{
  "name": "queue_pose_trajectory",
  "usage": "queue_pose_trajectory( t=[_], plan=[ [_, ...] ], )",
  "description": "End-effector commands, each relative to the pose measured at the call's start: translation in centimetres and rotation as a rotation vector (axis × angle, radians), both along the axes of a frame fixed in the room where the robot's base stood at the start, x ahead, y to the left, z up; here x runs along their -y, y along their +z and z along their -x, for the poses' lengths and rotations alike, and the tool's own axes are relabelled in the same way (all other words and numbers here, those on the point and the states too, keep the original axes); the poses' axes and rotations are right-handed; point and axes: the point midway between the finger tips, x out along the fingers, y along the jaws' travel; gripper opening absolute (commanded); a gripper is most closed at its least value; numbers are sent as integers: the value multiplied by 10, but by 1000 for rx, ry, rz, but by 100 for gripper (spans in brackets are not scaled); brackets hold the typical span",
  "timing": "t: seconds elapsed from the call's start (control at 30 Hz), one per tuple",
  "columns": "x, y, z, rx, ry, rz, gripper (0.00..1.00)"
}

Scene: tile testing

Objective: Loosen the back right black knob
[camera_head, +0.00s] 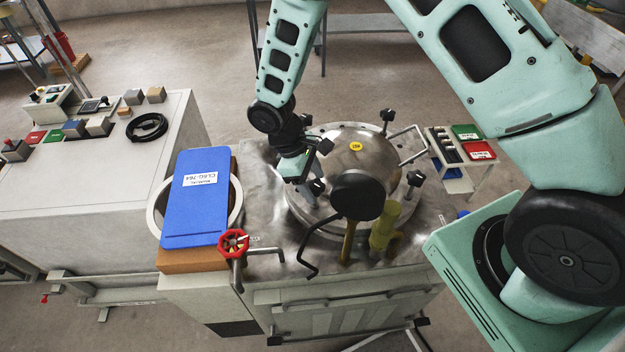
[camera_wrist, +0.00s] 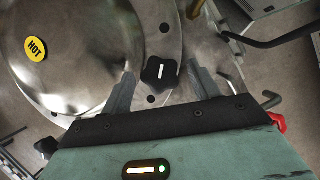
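A steel domed lid (camera_head: 340,150) with a yellow HOT sticker (camera_wrist: 36,48) has several black knobs around its rim. My gripper (camera_head: 304,182) reaches down at the lid's left side in the head view, close to the near-left black knob (camera_head: 316,187). In the wrist view my gripper (camera_wrist: 163,80) is open, with one finger on each side of a black knob with a white mark (camera_wrist: 160,72). Gaps show between the knob and both fingers. Other black knobs stand at the far side (camera_head: 387,116) and the right side (camera_head: 415,178). I cannot tell which one the task calls back right.
A red valve wheel (camera_head: 233,242) and a bent dark rod (camera_head: 308,252) stand at the machine's near side. A large black disc (camera_head: 357,196) hides part of the lid. A small rack (camera_head: 455,160) stands to the right.

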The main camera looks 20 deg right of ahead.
Motion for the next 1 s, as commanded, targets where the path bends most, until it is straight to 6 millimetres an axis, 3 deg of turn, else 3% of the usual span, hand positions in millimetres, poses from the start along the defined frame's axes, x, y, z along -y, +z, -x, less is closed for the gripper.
queue_pose_trajectory(
  t=[0.23, 0.37, 1.0],
  plan=[
    [-1, 2, 0, 0, -1, 0, 61],
    [-5, 14, -5, 4, -1, -1, 61],
    [-45, 139, -37, 4, -1, -2, 61]
  ],
)
